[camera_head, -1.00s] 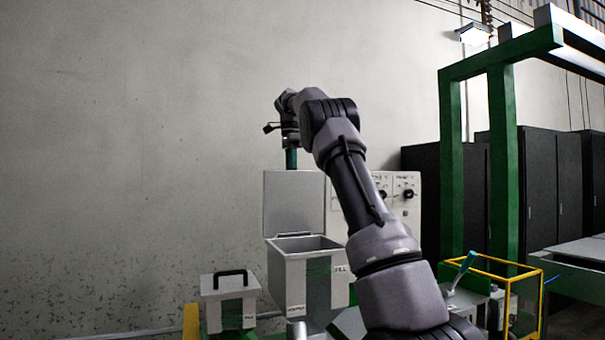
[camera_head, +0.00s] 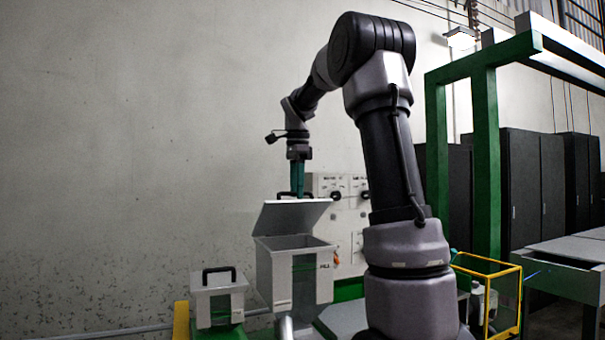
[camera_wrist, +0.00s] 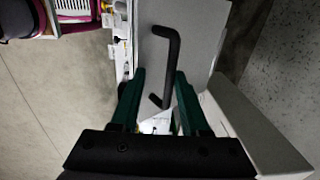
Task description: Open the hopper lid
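The hopper (camera_head: 275,277) is a grey box with a label on its front. Its grey lid (camera_head: 291,215) is hinged at the back and stands partly raised, tilted over the box with the opening showing below. The lid also shows in the wrist view (camera_wrist: 195,25), with a black bar handle (camera_wrist: 173,65). My gripper (camera_head: 297,192) points down just behind the lid's raised upper edge. In the wrist view its green fingers (camera_wrist: 160,75) are apart, with the handle between them and a gap to the left finger. Contact with the handle cannot be told.
A smaller lidded box with a black handle (camera_head: 218,282) stands left of the hopper. A control panel with knobs (camera_head: 343,190) is behind to the right. A yellow-framed guard (camera_head: 487,297) and a green frame (camera_head: 484,160) stand further right.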

